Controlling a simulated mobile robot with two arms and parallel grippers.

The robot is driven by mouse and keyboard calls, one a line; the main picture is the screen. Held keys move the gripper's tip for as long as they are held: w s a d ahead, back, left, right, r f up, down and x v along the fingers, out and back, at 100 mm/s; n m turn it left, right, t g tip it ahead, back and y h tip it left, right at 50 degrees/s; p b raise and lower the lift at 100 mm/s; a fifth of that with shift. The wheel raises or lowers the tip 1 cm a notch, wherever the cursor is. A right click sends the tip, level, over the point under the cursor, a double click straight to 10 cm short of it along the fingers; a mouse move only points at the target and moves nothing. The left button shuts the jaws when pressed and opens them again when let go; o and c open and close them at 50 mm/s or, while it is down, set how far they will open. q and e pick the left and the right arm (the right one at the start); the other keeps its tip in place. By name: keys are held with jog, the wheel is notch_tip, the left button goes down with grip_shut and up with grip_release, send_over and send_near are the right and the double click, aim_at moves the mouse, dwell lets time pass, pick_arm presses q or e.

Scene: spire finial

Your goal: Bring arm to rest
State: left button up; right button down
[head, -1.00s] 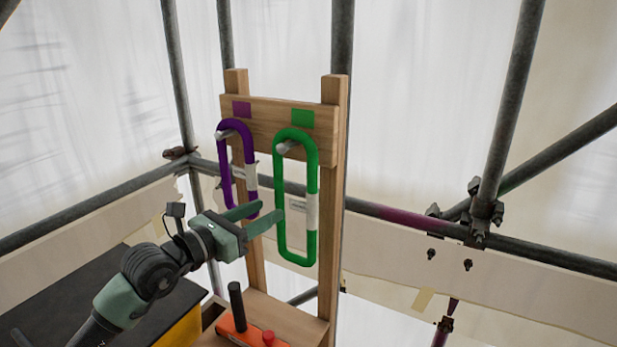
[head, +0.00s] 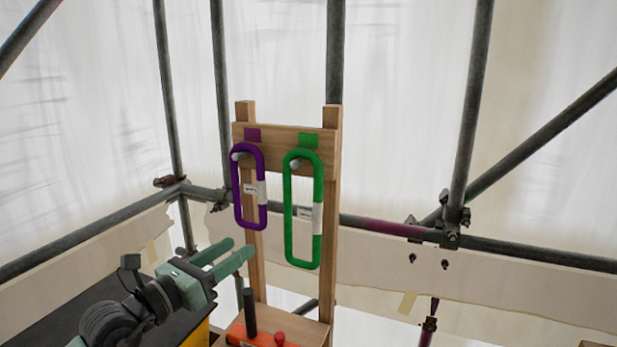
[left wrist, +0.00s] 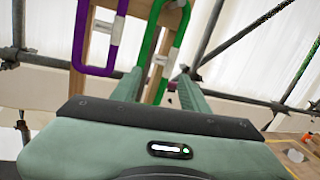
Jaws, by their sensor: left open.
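My left gripper (head: 232,258) is open and empty, in front of and below the hanging loops, apart from both in the head view. In the left wrist view its two fingers (left wrist: 160,88) point toward the loops. A purple loop (head: 239,205) with a white label hangs on a peg on the wooden rack (head: 330,230), under a purple square. A green loop (head: 289,225) with a white label hangs on the peg to its right, under a green square. Both loops also show in the left wrist view, the purple one (left wrist: 80,38) and the green one (left wrist: 150,45). My right gripper is not in view.
An orange object (head: 238,332) with a dark upright handle (head: 250,313) and a red knob (head: 279,338) sits at the rack's foot. A dark surface (head: 60,315) lies at the lower left. Scaffold tubes (head: 400,228) run behind the rack.

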pick_arm(q)
jog(key=s+a+r+n+t+y, duration=0.35)
jog(key=s+n+t+y, duration=0.35)
jog(key=n, duration=1)
jog(key=s+a+f+n+g+y, duration=0.3)
jog(key=a+f+n+g+y, duration=0.15)
jog(key=f+n, duration=0.55)
jog(key=s+a+f+n+g+y, duration=0.3)
jog(key=a+f+n+y, duration=0.25)
jog(key=f+n, duration=0.4)
jog(key=s+d+f+n+g+h, duration=0.2)
jog(key=s+d+f+g+h, duration=0.15)
jog(key=s+f+g, duration=0.45)
jog(key=s+d+f+n+g+h, duration=0.1)
jog(key=s+d+f+g+h, duration=0.3)
jog(key=s+f, duration=0.85)
jog(key=s+f+y, duration=0.2)
jog(key=s+f, duration=0.1)
jog(key=f, duration=2.2)
jog(key=s+a+f+g, duration=0.1)
jog(key=s+a+f, duration=0.1)
jog(key=s+f, duration=1.3)
jog(key=shift+s+a+f, duration=0.2)
jog(key=shift+s+f, duration=0.1)
jog(key=shift+s, duration=0.45)
